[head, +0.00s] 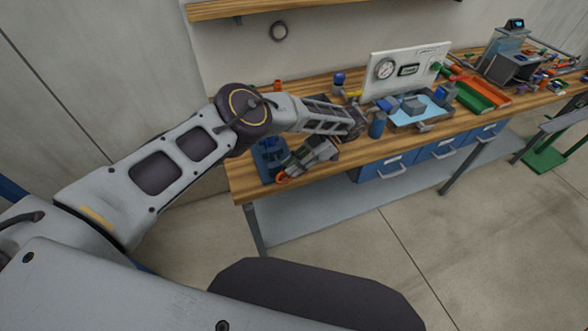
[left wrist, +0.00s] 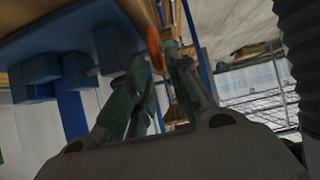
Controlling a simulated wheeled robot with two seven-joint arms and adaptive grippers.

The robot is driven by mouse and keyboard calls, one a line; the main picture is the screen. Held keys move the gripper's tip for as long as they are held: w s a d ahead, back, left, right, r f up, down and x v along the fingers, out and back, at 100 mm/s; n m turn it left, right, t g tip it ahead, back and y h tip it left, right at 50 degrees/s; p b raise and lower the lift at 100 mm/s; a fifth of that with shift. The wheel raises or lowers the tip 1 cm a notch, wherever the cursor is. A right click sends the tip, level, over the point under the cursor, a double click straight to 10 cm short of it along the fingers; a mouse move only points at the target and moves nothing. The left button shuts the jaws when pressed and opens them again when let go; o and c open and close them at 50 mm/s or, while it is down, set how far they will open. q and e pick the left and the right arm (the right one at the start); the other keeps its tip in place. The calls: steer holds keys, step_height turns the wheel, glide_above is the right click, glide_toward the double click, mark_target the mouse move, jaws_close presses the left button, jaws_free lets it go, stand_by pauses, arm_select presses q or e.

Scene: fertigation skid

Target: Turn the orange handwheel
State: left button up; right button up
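The orange handwheel (head: 282,178) is at the near left edge of the workbench, beside a blue fixture (head: 268,158). In the left wrist view the handwheel (left wrist: 153,48) shows nearly edge-on, at the tips of the fingers. My left gripper (head: 290,169) reaches over the bench end, pointing at the handwheel. In the left wrist view its dark green fingers (left wrist: 155,62) are apart, one on each side of the handwheel, with gaps that appear to remain. Contact with the rim cannot be made out. My right gripper is not in view.
The wooden workbench (head: 345,160) carries a white panel with a gauge (head: 384,69), a blue cylinder (head: 376,127), a blue tray (head: 432,108) and red and green bins (head: 482,92). Blue drawers (head: 385,166) hang below. The floor (head: 400,225) before the bench is clear.

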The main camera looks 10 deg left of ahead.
arm_select(q)
step_height(320, 180, up, 7)
steer(key=shift+f, duration=0.15)
stand_by(0.5)
stand_by(0.4)
